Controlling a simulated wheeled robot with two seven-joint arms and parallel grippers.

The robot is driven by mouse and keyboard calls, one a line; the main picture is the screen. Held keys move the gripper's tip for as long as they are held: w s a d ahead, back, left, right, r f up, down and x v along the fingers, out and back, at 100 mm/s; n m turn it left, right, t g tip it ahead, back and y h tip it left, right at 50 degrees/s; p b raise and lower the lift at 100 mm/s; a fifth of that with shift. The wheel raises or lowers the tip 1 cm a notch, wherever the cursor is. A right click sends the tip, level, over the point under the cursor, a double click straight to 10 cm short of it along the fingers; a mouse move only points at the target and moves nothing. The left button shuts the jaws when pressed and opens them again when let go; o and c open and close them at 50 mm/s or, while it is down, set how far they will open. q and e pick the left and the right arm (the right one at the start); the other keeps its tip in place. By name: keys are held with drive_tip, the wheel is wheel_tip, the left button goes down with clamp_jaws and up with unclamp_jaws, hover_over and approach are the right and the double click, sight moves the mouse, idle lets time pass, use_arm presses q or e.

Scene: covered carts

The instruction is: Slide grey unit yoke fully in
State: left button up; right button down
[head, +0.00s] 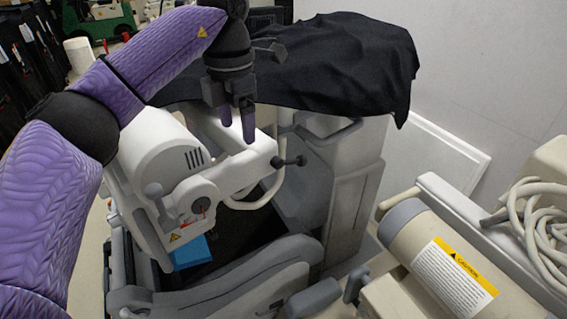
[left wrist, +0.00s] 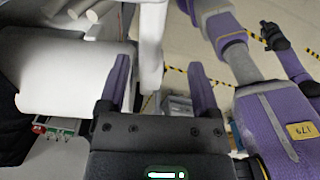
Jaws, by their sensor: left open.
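The grey unit (head: 345,195) stands at centre, its top under a black cover. A pale arm with a round, slotted housing (head: 160,165) and a dial reaches across in front of it; I take this arm to be the yoke (head: 245,172). My left gripper (head: 237,126) is open, fingers pointing down over the arm's upper end. In the left wrist view, a white bar (left wrist: 151,50) shows between the two separated purple fingers (left wrist: 160,88); contact cannot be told. A dark end, apparently my right gripper (left wrist: 273,37), shows small there; its jaws are unclear.
The black cover (head: 320,65) drapes behind my left gripper. A dark-knobbed bar (head: 288,161) sticks out just right of the fingers. A blue block (head: 191,252) lies below the arm. A beige cylinder with a caution label (head: 440,265) and coiled cable (head: 540,215) crowd the right.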

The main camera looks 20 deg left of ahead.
sight(234, 159)
use_arm(q)
drive_tip(key=shift+s+a+f, duration=0.15)
drive_tip(key=shift+s+f, duration=0.1)
drive_tip(key=shift+s, duration=0.05)
drive_tip(key=f, duration=0.1)
drive_tip(key=a+f, duration=0.1)
drive_tip(key=f, duration=0.3)
drive_tip(key=shift+w+a+f, duration=0.2)
drive_tip(key=shift+a, duration=0.1)
drive_tip(key=f, duration=0.2)
drive_tip(key=shift+d+f, duration=0.25)
drive_tip(key=shift+f, duration=0.1)
drive_tip(key=shift+d+f+p, duration=0.1)
drive_tip(key=shift+f+p, duration=0.2)
drive_tip(key=shift+f, duration=0.05)
drive_tip(key=shift+a+f, duration=0.2)
drive_tip(key=shift+f, duration=0.2)
drive_tip(key=shift+s+d, duration=0.1)
drive_tip(key=shift+d, duration=0.05)
drive_tip(key=c, duration=0.5)
clamp_jaws()
use_arm(e)
drive_tip(key=shift+s+a+r, duration=0.1)
drive_tip(key=shift+a+r, duration=0.35)
drive_tip(key=shift+a, duration=0.3)
drive_tip(key=shift+a, duration=0.1)
